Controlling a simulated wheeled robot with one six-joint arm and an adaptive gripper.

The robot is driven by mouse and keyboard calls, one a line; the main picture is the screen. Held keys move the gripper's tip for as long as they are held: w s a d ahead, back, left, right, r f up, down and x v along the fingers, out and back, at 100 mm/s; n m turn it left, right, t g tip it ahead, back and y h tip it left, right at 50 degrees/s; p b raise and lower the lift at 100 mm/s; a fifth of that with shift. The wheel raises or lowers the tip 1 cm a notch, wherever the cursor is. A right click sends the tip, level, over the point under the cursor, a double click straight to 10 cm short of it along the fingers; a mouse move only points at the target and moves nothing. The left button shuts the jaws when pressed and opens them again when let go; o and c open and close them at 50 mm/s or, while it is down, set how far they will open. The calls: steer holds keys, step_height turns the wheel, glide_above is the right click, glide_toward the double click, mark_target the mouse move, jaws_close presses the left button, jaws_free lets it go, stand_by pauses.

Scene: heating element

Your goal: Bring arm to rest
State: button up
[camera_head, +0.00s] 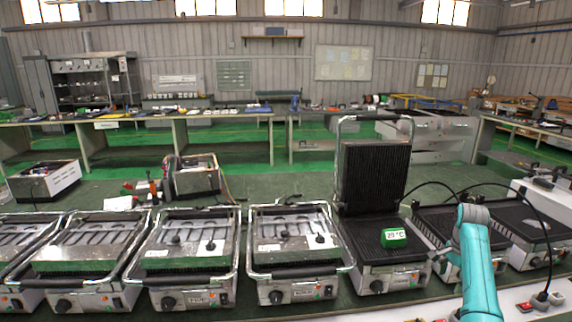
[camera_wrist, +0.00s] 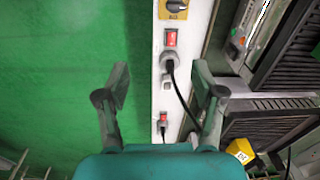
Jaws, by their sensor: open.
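My gripper (camera_wrist: 162,85) shows in the wrist view with its two fingers spread wide apart and nothing between them. It hangs over the edge between the green floor (camera_wrist: 60,70) and a white socket strip (camera_wrist: 155,60). In the head view, my teal arm rises at the lower right, in front of the contact grills; the gripper fingers cannot be made out clearly there. A grill with its lid raised (camera_head: 372,175) stands left of the arm. A green temperature display (camera_head: 394,239) sits on its lower plate.
Several closed grills (camera_head: 295,250) line the bench to the left. In the wrist view, a black plug (camera_wrist: 169,66) and its cable run from the strip near the right finger, and a yellow object (camera_wrist: 240,149) lies at lower right. Open floor is at left.

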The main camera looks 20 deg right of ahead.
steer(key=s+a+f+n+t+h, duration=0.1)
steer(key=a+f+n, duration=0.1)
steer(key=a+f, duration=0.75)
steer(key=a+f+n+t+h, duration=0.1)
steer(key=a+f+n+t, duration=0.15)
steer(key=a+f, duration=0.75)
steer(key=s+a+f+n+t, duration=0.3)
steer(key=s+a+f+n, duration=0.2)
steer(key=s+a+f, duration=0.7)
steer(key=s+a+r+n+t, duration=0.2)
steer(key=s+a+r, duration=0.2)
steer(key=s+a, duration=0.35)
steer(key=s+a+r+n+t, duration=0.2)
steer(key=s+a+r+n, duration=0.1)
steer(key=s+a, duration=0.5)
steer(key=s+a+r+n+t+y, duration=0.1)
steer(key=s+a+r+n+t, duration=0.1)
steer(key=s+r, duration=0.6)
steer(key=s+a+r+n+t+y, duration=0.1)
steer(key=s+a+r+n, duration=0.1)
steer(key=s+r, duration=0.6)
step_height(320, 180, up, 6)
steer(key=shift+r+n+t+y, duration=0.15)
steer(key=shift+n+t+y, duration=0.2)
steer(key=shift+n, duration=0.2)
